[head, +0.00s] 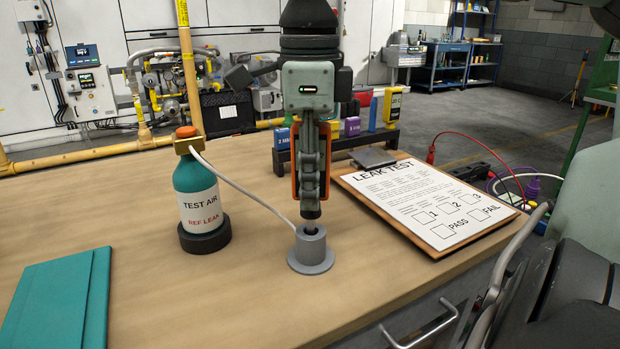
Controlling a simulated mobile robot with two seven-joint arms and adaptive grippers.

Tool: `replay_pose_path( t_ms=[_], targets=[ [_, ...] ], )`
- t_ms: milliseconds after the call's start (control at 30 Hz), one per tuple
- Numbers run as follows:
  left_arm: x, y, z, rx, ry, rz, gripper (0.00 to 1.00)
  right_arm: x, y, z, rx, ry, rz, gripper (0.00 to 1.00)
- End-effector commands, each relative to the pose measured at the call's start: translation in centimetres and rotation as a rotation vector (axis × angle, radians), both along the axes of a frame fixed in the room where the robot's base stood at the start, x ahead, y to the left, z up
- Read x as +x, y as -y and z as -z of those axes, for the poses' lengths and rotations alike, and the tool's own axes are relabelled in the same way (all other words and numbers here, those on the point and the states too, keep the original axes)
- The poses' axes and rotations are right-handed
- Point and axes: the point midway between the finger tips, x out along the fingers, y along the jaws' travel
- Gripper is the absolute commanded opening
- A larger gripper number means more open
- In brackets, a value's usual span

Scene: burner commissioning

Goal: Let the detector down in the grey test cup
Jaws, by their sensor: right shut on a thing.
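The grey test cup (312,254) stands upright on its round flange on the wooden bench, joined by a pale hose to the test air bottle (196,185). My right gripper (311,190) points straight down above the cup, shut on the detector (295,170). The detector's orange-edged body shows at both sides of the fingers, which hide most of it. Its dark tip is over the cup's mouth. I cannot tell how far the tip reaches inside. My left gripper is not in view.
A leak test clipboard (433,245) lies right of the cup. A teal folder (58,300) lies at the left. A rack (283,160) with coloured blocks stands behind my gripper. The bench (200,305) is clear in front of the cup.

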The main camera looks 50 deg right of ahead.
Motion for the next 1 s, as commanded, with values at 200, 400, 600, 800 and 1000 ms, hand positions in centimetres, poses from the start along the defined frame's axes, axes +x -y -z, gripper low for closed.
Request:
replay_pose_path(
  t_ms=[200, 400, 600, 800, 1000],
  targets=[
    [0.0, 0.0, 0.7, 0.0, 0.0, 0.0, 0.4, 0.0, 0.0, 0.8, 0.001, 0.001, 0.0, 0.0],
    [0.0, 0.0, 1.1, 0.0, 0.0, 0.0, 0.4, 0.0, 0.0, 1.4, 0.0, 0.0, 0.0, 0.0],
    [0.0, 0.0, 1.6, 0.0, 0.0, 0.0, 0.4, 0.0, 0.0, 2.0, 0.0, 0.0, 0.0, 0.0],
    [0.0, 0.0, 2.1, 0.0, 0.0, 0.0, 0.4, 0.0, 0.0, 2.6, 0.0, 0.0, 0.0, 0.0],
    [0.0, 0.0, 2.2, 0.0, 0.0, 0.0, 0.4, 0.0, 0.0, 2.7, 0.0, 0.0, 0.0, 0.37]
  ],
)
